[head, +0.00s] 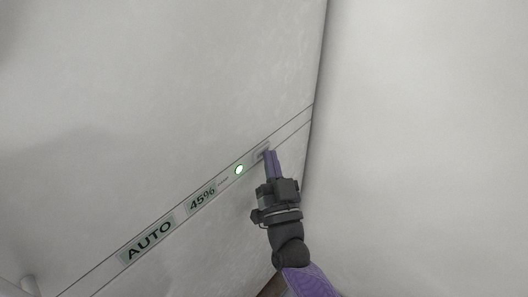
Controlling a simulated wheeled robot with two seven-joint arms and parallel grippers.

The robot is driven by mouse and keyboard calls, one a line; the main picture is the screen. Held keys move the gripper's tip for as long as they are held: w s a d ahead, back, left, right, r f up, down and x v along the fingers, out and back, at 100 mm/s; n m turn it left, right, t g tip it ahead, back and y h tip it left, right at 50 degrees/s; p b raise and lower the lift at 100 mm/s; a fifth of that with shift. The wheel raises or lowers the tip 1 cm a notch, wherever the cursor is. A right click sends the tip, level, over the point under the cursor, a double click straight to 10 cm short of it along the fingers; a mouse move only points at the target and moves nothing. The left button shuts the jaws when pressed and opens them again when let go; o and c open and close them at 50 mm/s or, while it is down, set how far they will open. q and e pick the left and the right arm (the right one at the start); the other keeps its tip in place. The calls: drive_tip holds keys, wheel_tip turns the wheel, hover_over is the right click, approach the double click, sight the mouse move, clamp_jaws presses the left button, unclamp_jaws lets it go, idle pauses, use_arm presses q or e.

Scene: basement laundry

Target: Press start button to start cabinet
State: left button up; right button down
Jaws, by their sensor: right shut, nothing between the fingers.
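The cabinet front (150,110) is a large pale grey surface with a narrow slanted control strip (168,220). The strip carries an "AUTO" display (149,239), a "45%" display (202,198) and a round, glowing white-green light (239,169). A small grey button-like patch (260,152) sits at the strip's upper right; its label is too small to read. My right gripper (270,153) is shut and empty, its purple fingertips at this patch and overlapping its edge. I cannot tell whether they touch it. My left gripper is not in view.
A plain pale wall or panel (430,140) rises close to the right of my right arm, past a dark vertical edge. A pale rounded piece (28,284) shows at the lower left corner. The cabinet front left of the gripper is clear.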

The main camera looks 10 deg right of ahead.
drive_tip(key=s+d+p, duration=0.3)
drive_tip(key=s+d, duration=0.1)
drive_tip(key=s, duration=0.1)
idle(1.0)
idle(0.6)
drive_tip(key=shift+s, duration=0.15)
